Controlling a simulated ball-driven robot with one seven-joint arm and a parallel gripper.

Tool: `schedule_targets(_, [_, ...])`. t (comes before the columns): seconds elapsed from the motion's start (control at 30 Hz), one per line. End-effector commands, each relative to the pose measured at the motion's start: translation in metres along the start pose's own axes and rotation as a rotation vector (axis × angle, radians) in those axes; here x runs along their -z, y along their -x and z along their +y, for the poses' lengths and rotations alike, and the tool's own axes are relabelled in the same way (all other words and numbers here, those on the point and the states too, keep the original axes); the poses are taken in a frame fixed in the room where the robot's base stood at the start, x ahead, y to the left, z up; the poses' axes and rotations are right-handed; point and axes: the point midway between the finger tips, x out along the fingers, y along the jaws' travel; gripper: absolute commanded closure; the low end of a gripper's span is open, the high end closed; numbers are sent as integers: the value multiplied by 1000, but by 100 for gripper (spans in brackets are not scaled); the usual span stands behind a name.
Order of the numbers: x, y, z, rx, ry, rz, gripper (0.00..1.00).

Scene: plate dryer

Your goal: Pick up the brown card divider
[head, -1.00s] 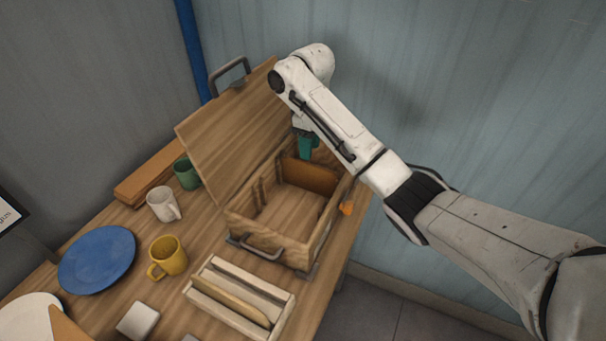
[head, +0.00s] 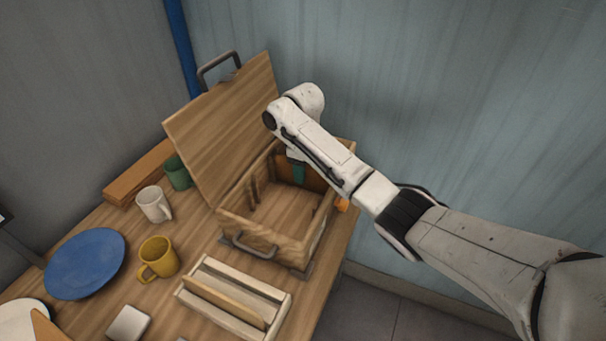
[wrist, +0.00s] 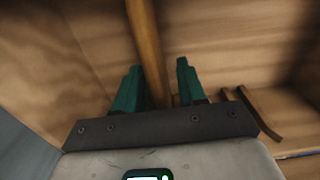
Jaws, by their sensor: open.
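The brown card divider (head: 313,179) stands upright inside the wooden box (head: 262,240), near its far end. My gripper (head: 299,180), with teal fingers, reaches down into the box at the divider; my arm hides part of that area. In the wrist view, the divider shows edge-on as a brown strip (wrist: 147,40) running down between the two open fingers (wrist: 158,75). One finger is on each side of it, with a visible gap at each side. I cannot tell whether either finger touches it.
The box's lid (head: 222,125) stands open on the left. A pale wooden rack (head: 275,308) holding a thin board is in front of the box. A yellow mug (head: 160,257), white mug (head: 153,203), green mug (head: 178,173) and blue plate (head: 85,263) stand left.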

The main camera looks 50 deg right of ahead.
Motion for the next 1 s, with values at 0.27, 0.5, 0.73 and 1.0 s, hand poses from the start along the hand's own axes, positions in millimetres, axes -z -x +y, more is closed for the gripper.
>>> schedule_targets(0.27, [0,0,0,0,0,0,73])
schedule_targets(0.5, [0,0,0,0,0,0,96])
schedule_targets(0.73, [0,0,0,0,0,0,100])
schedule_targets(1.0, [0,2,0,-1,0,1,100])
